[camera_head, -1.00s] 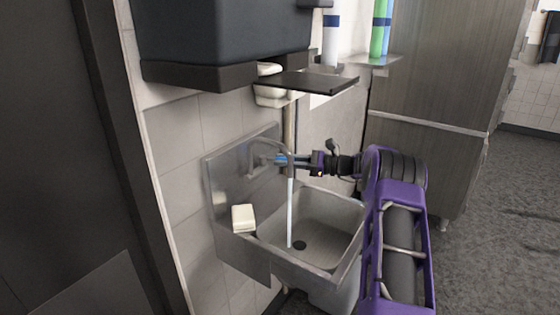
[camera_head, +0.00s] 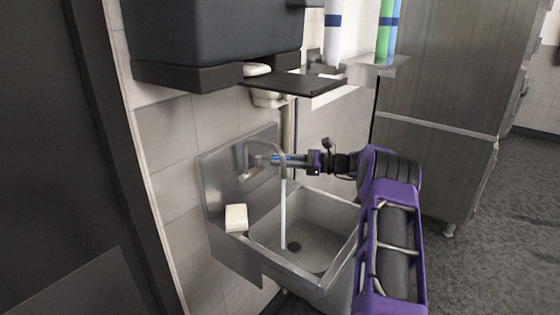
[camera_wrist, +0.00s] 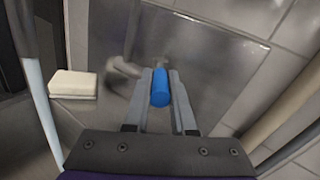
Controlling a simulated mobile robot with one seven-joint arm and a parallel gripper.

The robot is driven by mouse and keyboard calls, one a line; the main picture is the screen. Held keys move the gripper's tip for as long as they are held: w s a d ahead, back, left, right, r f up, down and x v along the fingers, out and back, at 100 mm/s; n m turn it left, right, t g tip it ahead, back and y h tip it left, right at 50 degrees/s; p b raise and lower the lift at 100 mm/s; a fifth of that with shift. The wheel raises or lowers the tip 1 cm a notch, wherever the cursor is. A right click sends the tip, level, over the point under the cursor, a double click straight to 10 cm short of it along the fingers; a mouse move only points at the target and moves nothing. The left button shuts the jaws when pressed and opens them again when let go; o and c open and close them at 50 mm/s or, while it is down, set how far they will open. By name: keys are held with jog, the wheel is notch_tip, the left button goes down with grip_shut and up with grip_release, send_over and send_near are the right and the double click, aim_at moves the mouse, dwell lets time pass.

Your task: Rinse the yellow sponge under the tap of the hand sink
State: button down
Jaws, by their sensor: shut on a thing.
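A pale cream-yellow block (camera_head: 236,218), which looks like the sponge, rests at the left rim of the metal hand sink (camera_head: 268,269). It also shows at the left in the wrist view (camera_wrist: 73,84). The curved tap (camera_head: 247,160) stands at the back, and a stream of water (camera_head: 283,215) falls from it into the basin. My gripper (camera_head: 282,158) is beside the tap, shut on a blue cylinder (camera_wrist: 160,88) that looks like the tap's handle. The block is apart from my gripper, to its left and lower. Whether the cylinder joins the tap is hard to tell.
A dark dispenser box (camera_head: 212,45) and a black shelf plate (camera_head: 292,83) hang above the sink. A vertical pipe (camera_head: 288,125) runs down the wall behind. A tall metal cabinet (camera_head: 440,110) stands to the right, with open floor (camera_head: 490,220) before it.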

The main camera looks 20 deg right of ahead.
jog(key=c, duration=0.8)
grip_release()
jog(key=shift+o, duration=0.2)
jog(key=v, duration=1.7)
jog(key=shift+d, duration=0.15)
